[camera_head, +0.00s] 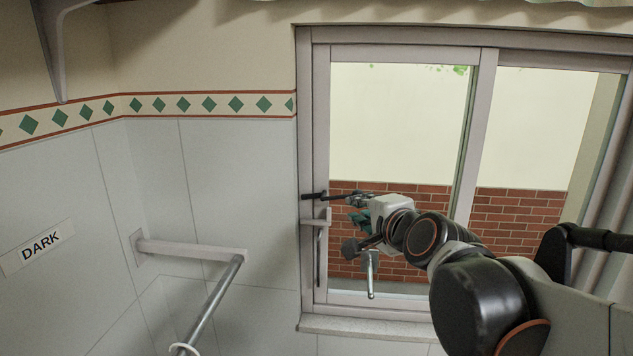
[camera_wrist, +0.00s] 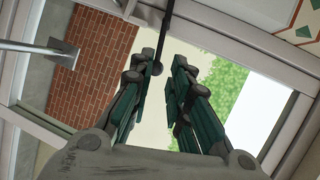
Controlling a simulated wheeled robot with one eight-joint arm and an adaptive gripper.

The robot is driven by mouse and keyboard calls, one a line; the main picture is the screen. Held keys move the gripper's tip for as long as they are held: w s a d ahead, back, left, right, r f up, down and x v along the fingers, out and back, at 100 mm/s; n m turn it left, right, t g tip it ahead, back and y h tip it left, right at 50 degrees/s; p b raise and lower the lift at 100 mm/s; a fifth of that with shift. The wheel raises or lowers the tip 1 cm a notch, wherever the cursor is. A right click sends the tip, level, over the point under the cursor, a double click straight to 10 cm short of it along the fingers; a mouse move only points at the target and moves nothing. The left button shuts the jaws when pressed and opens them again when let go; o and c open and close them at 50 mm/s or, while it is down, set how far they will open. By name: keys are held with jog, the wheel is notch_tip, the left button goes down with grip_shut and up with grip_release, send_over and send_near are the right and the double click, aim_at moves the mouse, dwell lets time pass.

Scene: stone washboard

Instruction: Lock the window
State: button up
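The sliding window (camera_head: 319,130) has a pale frame and fills the right half of the head view. A thin black lever (camera_head: 314,195) sticks out level from its left upright. In the wrist view the lever (camera_wrist: 165,32) comes down from the top edge, and its rounded end lies by the left fingertip. I cannot tell whether they touch. My gripper (camera_head: 352,205) is in front of the left pane at lever height. Its green-padded fingers (camera_wrist: 167,72) are apart, with nothing clearly held. A pale bracket (camera_head: 314,222) with an upright bar sits just below the lever.
A metal bar on a grey mount (camera_head: 370,275) shows below my gripper; it may be a reflection. A towel rail (camera_head: 190,248) juts from the tiled wall at left, near a DARK sign (camera_head: 38,247). The sill (camera_head: 370,327) is clear. Brick shows behind the glass.

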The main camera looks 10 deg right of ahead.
aim_at(340, 198)
jog(key=x, duration=1.3)
jog(key=shift+w+f+p, duration=0.1)
jog(key=shift+w+p, duration=0.25)
jog(key=shift+p, duration=0.05)
grip_shut()
